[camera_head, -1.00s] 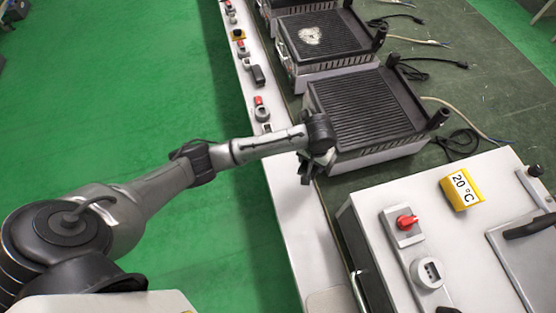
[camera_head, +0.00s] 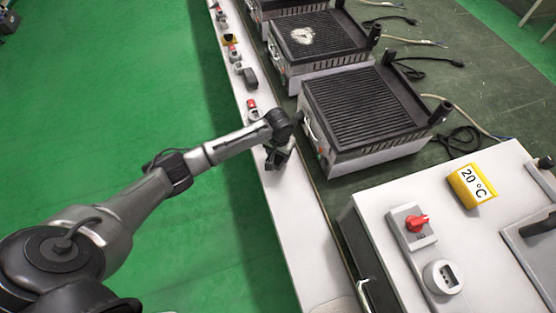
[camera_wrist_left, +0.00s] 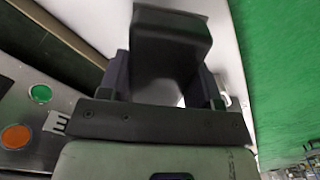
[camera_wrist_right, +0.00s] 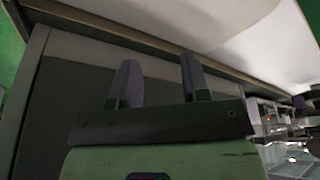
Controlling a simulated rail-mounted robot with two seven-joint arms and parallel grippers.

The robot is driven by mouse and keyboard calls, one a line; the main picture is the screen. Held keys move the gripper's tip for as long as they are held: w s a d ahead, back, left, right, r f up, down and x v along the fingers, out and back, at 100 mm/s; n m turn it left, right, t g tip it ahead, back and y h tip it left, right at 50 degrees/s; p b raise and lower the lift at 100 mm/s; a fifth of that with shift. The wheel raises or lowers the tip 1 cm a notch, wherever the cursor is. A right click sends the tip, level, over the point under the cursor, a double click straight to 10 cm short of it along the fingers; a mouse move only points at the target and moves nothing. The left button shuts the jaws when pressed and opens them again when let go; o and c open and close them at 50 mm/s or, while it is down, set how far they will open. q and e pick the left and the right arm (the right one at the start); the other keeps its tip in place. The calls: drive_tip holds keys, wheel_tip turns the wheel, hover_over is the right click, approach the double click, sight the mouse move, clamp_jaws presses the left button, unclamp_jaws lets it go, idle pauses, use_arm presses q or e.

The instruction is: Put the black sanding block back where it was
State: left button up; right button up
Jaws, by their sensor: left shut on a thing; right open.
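The black sanding block (camera_wrist_left: 172,42) fills the space between my left fingers in the left wrist view. My left gripper (camera_wrist_left: 165,80) is shut on it. In the head view my left gripper (camera_head: 279,158) is over the white ledge (camera_head: 293,220), beside the nearest grill. Its hold on the block is too small to make out there, and I cannot tell whether the block touches the ledge. My right gripper (camera_wrist_right: 156,75) is open and empty in the right wrist view, and it is out of the head view.
Several ribbed grills, the nearest a large one (camera_head: 362,105), stand along the green bench. Red-knobbed switches (camera_head: 252,106) and a dark block (camera_head: 249,78) sit farther along the ledge. A white unit with a yellow 20 °C sign (camera_head: 471,185) stands front right. The near ledge is clear.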

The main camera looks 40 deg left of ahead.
sight(278, 158)
use_arm(q)
drive_tip(key=shift+a+f, duration=0.2)
wheel_tip(278, 158, down, 4)
drive_tip(key=shift+r+b, duration=0.1)
drive_tip(key=shift+b, duration=1.1)
use_arm(e)
wheel_tip(278, 158, down, 2)
drive_tip(key=shift+a+f, duration=0.1)
drive_tip(key=shift+f, duration=0.15)
drive_tip(key=shift+r, duration=0.1)
use_arm(q)
drive_tip(key=o, duration=0.9)
